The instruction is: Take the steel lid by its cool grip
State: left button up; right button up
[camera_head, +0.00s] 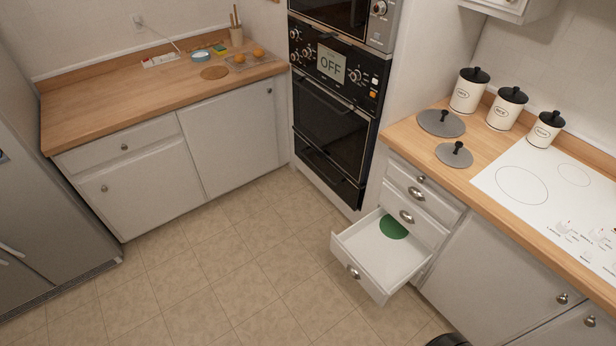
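Two grey round lids with black knob grips lie on the right wooden counter. The larger lid (430,125) is nearer the wall oven, and the smaller lid (449,158) lies just in front of it, closer to the cooktop. Their black knobs stand upright and uncovered. I cannot tell for sure which one is the steel lid.
Three white canisters with black lids (467,95) stand behind the lids. The white cooktop (520,187) is to the right. Below, an open drawer (385,262) holding a green disc (393,227) juts out. The wall oven (332,125) shows OFF. The tiled floor is mostly clear.

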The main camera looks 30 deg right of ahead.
aim_at(456, 155)
jog(key=z, duration=1)
jog(key=k, duration=0.1)
jog(key=z, duration=0.5)
jog(key=i, duration=0.35)
jog(key=u, duration=0.1)
